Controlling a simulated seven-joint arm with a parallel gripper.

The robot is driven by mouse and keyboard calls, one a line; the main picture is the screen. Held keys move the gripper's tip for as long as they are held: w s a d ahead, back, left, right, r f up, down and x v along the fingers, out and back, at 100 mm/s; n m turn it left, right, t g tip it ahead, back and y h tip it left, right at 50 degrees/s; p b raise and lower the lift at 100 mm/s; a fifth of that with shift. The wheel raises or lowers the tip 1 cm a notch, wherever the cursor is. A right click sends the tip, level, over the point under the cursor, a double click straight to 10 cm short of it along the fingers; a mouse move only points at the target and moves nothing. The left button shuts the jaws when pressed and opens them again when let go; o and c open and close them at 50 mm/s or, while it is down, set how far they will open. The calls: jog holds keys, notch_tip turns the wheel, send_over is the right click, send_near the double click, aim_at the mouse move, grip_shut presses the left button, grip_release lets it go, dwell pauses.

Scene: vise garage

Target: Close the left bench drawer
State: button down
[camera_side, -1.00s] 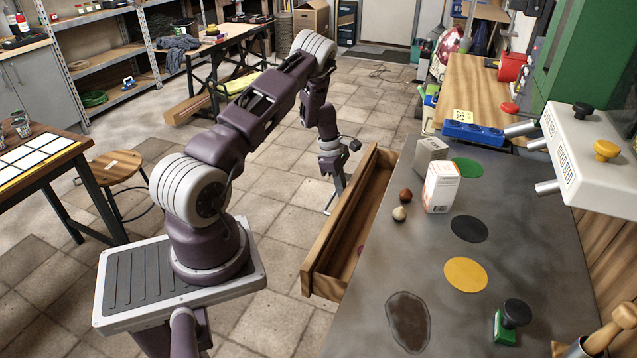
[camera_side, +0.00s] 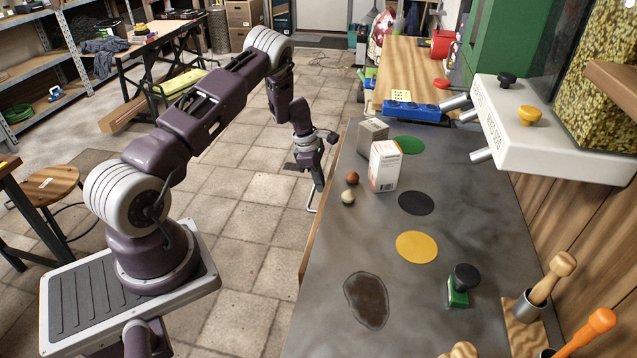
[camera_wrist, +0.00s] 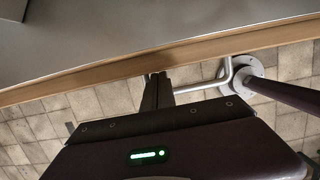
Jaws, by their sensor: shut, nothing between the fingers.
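The left bench drawer (camera_side: 307,258) shows in the side view only as a thin wooden strip along the left edge of the grey bench top (camera_side: 300,322). Its inside is hidden. In the wrist view the wooden drawer front (camera_wrist: 100,74) runs across the picture, close along the bench edge; I cannot tell if a small gap is left. My gripper (camera_side: 319,186) is shut and empty on the outer side of the drawer. In the wrist view its fingertips (camera_wrist: 157,78) are at the wood, seemingly touching. A bent metal bar (camera_wrist: 212,87), apparently the handle, is beside the fingers.
A stool (camera_side: 48,186) stands far left.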

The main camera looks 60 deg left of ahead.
jog(key=s+v, duration=0.1)
jog(key=v, duration=0.9)
jog(key=s+a+f+t+h, duration=0.2)
jog(key=s+t+h, duration=0.1)
jog(key=s, duration=0.4)
jog(key=s+a+f+t+h, duration=0.2)
jog(key=s+f, duration=0.1)
jog(key=s, duration=0.5)
jog(key=w+d+f, duration=0.5)
jog(key=w+d, duration=0.2)
jog(key=w, duration=0.1)
jog(key=shift+w+d, duration=0.2)
jog(key=shift+d, duration=0.05)
jog(key=shift+f, duration=0.1)
jog(key=shift+w+d, duration=1.7)
jog(key=shift+d, duration=0.15)
